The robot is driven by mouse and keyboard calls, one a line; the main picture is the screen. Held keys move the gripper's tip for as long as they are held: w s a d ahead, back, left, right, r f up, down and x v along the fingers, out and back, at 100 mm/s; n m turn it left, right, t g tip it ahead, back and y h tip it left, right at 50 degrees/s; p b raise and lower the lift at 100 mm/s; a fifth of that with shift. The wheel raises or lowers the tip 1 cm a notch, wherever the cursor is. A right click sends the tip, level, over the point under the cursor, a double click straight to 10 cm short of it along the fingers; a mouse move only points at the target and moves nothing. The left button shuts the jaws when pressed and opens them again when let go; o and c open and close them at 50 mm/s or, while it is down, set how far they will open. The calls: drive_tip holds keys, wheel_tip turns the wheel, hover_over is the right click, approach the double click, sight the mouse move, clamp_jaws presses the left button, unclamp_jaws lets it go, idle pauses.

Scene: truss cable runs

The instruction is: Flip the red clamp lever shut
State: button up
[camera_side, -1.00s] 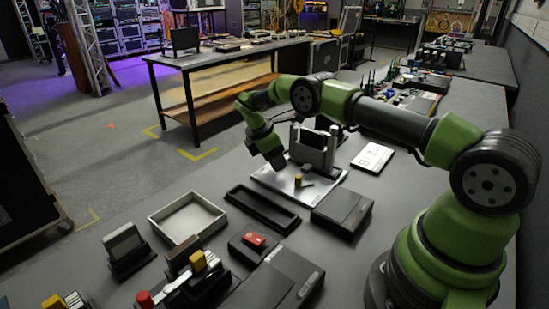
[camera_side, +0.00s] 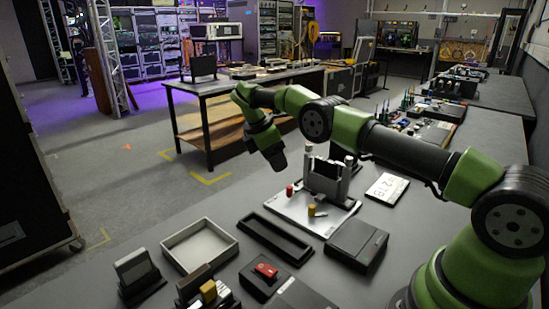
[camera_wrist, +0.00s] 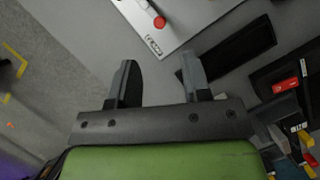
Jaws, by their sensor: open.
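A small red knob (camera_side: 290,190) stands at the left of a pale plate (camera_side: 328,226) that carries an upright grey clamp-like fixture (camera_side: 325,180). In the wrist view the red knob (camera_wrist: 159,21) sits at the end of a short bar near the top edge; most of this lever is out of frame. A yellow knob (camera_side: 312,210) with a small lever stands nearer the front of the plate. My gripper (camera_side: 279,168) is above and left of the red knob, apart from it. In the wrist view my gripper (camera_wrist: 158,62) is open, with nothing between its fingers.
A black tray (camera_side: 274,237), a white-rimmed tray (camera_side: 199,245), a dark box (camera_side: 357,244) and a red rocker switch (camera_side: 265,270) lie in front of the plate. Bare bench lies left of the plate.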

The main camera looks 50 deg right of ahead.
sight(289, 187)
idle(0.3)
drive_tip(key=d+m+y, duration=0.1)
drive_tip(key=m, duration=0.3)
drive_tip(key=s+d+m+t+y, duration=0.1)
drive_tip(key=m, duration=0.4)
drive_tip(key=s+d+m+t+y, duration=0.1)
drive_tip(key=m, duration=0.4)
drive_tip(key=shift+d+r+y, duration=0.3)
drive_tip(key=shift+r+y, duration=0.05)
drive_tip(key=shift+y, duration=0.05)
wheel_tip(289, 187, down, 10)
drive_tip(key=shift+r, duration=0.2)
